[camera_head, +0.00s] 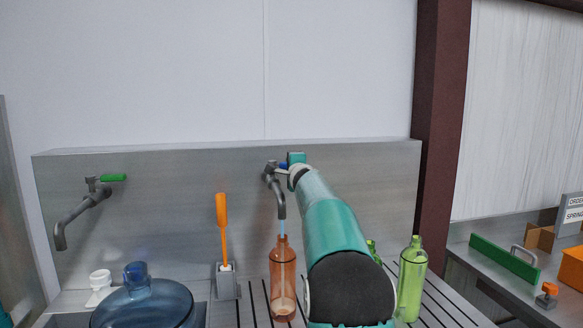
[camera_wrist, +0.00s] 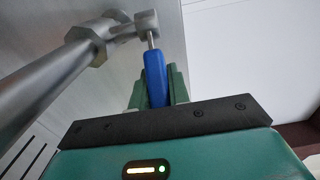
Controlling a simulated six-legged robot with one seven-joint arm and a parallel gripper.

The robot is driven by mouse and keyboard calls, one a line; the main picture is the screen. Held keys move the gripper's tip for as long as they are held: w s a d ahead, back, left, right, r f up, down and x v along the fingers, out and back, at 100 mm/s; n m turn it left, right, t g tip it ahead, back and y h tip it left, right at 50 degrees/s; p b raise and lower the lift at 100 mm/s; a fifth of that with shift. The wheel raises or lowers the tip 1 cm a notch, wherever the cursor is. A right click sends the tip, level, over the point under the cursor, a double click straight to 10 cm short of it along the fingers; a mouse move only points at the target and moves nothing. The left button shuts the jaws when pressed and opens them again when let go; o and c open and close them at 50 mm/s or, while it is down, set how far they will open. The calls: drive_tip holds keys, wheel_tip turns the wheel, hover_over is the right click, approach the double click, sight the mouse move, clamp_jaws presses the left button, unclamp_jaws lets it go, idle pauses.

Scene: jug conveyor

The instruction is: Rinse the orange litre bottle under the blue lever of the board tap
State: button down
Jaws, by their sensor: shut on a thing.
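The orange bottle (camera_head: 284,268) stands upright on the slatted drainer, its mouth below the spout of the board tap (camera_head: 278,195). A thin bluish stream (camera_head: 282,227) runs from the spout to the bottle's mouth. Something pale shows low in the bottle. My gripper (camera_head: 291,164) is up at the tap, shut on the blue lever (camera_wrist: 154,72). In the wrist view the lever lies between the green fingers of my gripper (camera_wrist: 157,90). The head view shows only a bit of the lever.
A second tap with a green lever (camera_head: 113,178) is at the left. A large blue jug (camera_head: 145,305), an orange-handled brush (camera_head: 222,225) in a grey holder and green bottles (camera_head: 411,280) stand nearby. A dark red post (camera_head: 440,120) rises behind. My arm hides part of the drainer.

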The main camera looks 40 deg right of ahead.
drive_tip(key=c, duration=1.3)
unclamp_jaws()
drive_tip(key=shift+s, duration=0.1)
drive_tip(key=shift+s+a, duration=0.15)
drive_tip(key=shift+a, duration=0.05)
drive_tip(key=v, duration=1.3)
